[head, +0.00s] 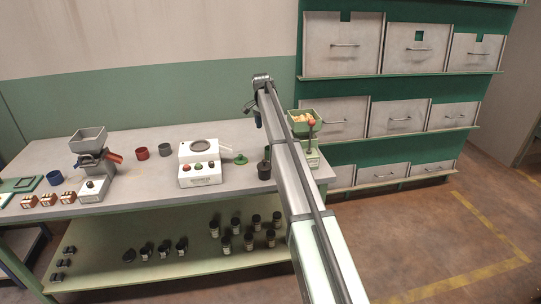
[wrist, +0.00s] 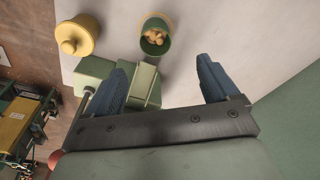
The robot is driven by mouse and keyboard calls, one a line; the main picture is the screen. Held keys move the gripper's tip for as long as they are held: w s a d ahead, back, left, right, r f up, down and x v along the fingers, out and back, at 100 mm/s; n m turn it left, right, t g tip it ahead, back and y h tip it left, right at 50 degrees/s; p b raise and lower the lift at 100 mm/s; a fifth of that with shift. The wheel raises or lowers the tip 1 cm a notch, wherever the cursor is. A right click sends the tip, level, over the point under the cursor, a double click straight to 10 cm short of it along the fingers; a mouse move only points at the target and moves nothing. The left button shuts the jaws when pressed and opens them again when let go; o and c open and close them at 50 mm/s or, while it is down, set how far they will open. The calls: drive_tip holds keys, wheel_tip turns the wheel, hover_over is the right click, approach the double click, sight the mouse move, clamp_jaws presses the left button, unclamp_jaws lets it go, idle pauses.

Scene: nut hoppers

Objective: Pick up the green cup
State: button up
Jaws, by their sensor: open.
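In the wrist view, a green cup (wrist: 155,46) with pale nut-like pieces in it is on the light surface, beyond the fingertips. My gripper (wrist: 163,72) is open, its two blue fingers apart with nothing between them. The cup lies ahead of the gap, slightly left of its middle, and apart from both fingers. In the head view my gripper (head: 258,119) hangs at the far end of my arm, above the right part of the bench.
A green hopper (head: 298,129) with nuts stands at the bench's right end. In the wrist view, a green block-like body (wrist: 145,86) is close to the left finger and a yellow rounded object (wrist: 76,37) is farther left.

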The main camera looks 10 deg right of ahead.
drive_tip(key=f, duration=0.4)
drive_tip(key=d+f, duration=0.1)
drive_tip(key=f, duration=0.4)
drive_tip(key=d+f, duration=0.1)
drive_tip(key=f, duration=0.3)
drive_tip(key=shift+w+f, duration=0.25)
drive_tip(key=shift+f, duration=0.1)
drive_tip(key=shift+c, duration=0.2)
drive_tip(key=c, duration=1.3)
drive_tip(key=shift+r, duration=0.1)
